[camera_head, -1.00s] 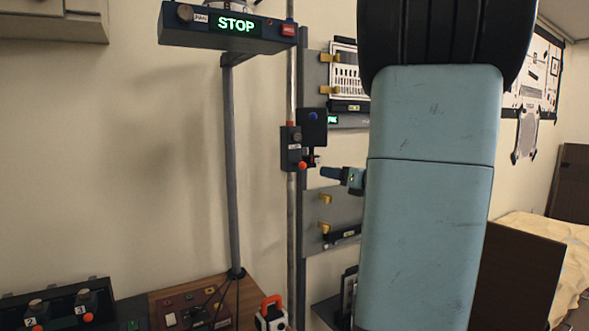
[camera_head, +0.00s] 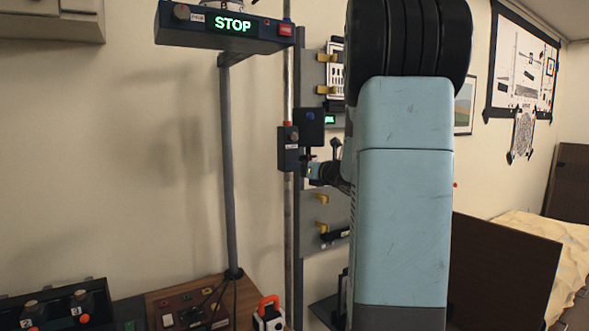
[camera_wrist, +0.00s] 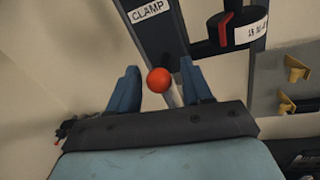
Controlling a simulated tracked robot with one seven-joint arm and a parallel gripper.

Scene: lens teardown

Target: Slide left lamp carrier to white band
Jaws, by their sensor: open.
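The lamp carrier (camera_head: 289,150) is a dark box with a red top and a small white label, around the thin upright pole (camera_head: 288,230). In the wrist view its dark body (camera_wrist: 160,38) bears a CLAMP label, and an orange ball knob (camera_wrist: 158,80) stands out below it. My gripper (camera_head: 314,172) is at the carrier's lower right. In the wrist view my open gripper (camera_wrist: 161,74) has one blue finger on each side of the knob, with gaps showing. The knob is hidden in the head view. I cannot make out a white band on the pole.
A dark box with a blue button (camera_head: 310,126) sits right beside the carrier. A STOP sign box (camera_head: 225,30) stands above on a grey post (camera_head: 228,170). Yellow hooks (camera_head: 322,198) are on the panel behind. A round dark dial (camera_wrist: 238,27) is near my right finger.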

